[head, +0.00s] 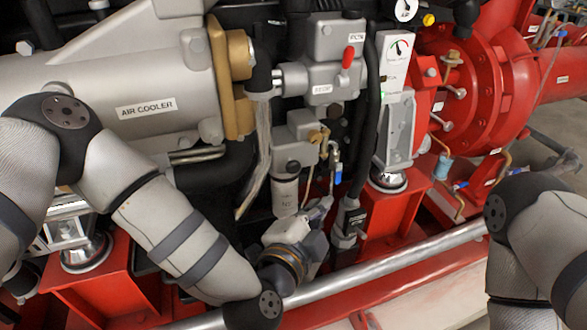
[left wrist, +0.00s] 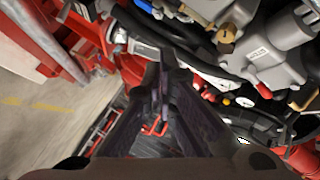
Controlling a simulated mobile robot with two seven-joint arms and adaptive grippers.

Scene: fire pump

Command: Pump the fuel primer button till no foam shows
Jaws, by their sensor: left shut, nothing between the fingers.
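My left gripper (head: 322,208) is shut and empty, low in front of the engine. In the left wrist view its dark fingers (left wrist: 161,75) meet. A grey filter housing (head: 293,145) is above and left of it, with a pale canister (head: 285,196) below. A dark round cap (head: 293,166) on the housing may be the primer button; I cannot tell for certain. A brass fitting (head: 319,137) sits at its right, and a brass piece also shows in the left wrist view (left wrist: 226,36). I cannot make out any foam. My right gripper is out of view.
A silver rail (head: 400,263) runs along the front below my left gripper. A blue-handled valve (head: 337,172) and black hoses are close by. A gauge panel (head: 394,65) and the red pump (head: 480,90) stand right, the air cooler (head: 145,105) left.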

